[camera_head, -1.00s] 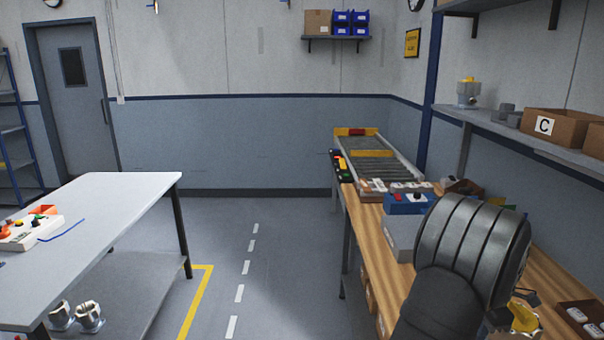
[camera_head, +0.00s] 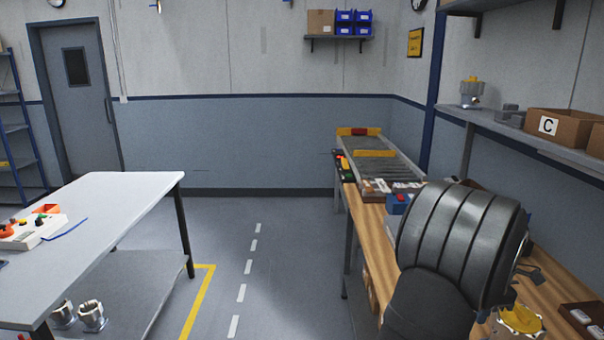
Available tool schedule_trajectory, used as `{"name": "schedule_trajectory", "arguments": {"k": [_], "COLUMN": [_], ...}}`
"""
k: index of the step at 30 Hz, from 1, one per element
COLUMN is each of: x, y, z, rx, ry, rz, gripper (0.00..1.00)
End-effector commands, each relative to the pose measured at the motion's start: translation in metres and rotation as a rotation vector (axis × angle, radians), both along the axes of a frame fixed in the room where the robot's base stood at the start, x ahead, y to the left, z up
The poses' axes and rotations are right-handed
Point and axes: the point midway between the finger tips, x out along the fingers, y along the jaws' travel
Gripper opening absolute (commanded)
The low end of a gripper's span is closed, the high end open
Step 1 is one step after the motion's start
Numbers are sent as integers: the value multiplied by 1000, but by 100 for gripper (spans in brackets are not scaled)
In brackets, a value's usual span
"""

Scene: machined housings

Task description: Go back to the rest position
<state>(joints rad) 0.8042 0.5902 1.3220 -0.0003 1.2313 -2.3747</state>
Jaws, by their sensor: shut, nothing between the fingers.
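My arm's dark, ribbed link (camera_head: 462,240) fills the lower right of the view, over the wooden bench (camera_head: 376,235). My gripper does not show; the arm link or the frame edge hides it. A yellow-topped part (camera_head: 521,319) shows beside the arm at the bottom edge, partly cut off. A similar housing with a yellow top (camera_head: 471,93) stands upright on the wall shelf.
A roller conveyor (camera_head: 372,158) stands at the bench's far end. A dark tray (camera_head: 583,322) lies at lower right. A box marked C (camera_head: 560,128) is on the shelf (camera_head: 550,150). A grey table (camera_head: 100,215) stands left. The floor between is clear.

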Motion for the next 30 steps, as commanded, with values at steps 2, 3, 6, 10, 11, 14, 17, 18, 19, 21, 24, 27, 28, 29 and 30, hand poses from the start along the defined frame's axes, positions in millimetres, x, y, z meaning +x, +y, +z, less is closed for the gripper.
{"name": "schedule_trajectory", "arguments": {"k": [2, 3, 6, 10, 11, 14, 17, 18, 19, 21, 24, 27, 28, 29, 30], "x": [0, 0, 0, 0, 0, 0, 0, 1, 1, 1, 1, 1, 1, 1, 1], "y": [0, 0, 0, -6, -8, -28, -41, -29, -23, -11, 8, 27, 33, 39, 47], "z": [-17, -25, -45, -69, -74, -70, -70, -69, -68, -68, -68, -68, -68, -68, -68], "rx": [2, 1, 2, 1, 0, -2, -2, -1, -1, -1, -1, -2, -1, -1, -1], "ry": [2, 1, 2, 1, 0, -2, -2, -1, -1, -2, -1, -2, -2, -1, -2], "rz": [0, 0, 0, -2, -2, -2, -1, 2, 3, 3, 4, 3, 4, 4, 3], "gripper": [0, 0, 0, 0, 0, 0, 0, 0, 0, 0, 0, 0, 0, 0, 0]}}
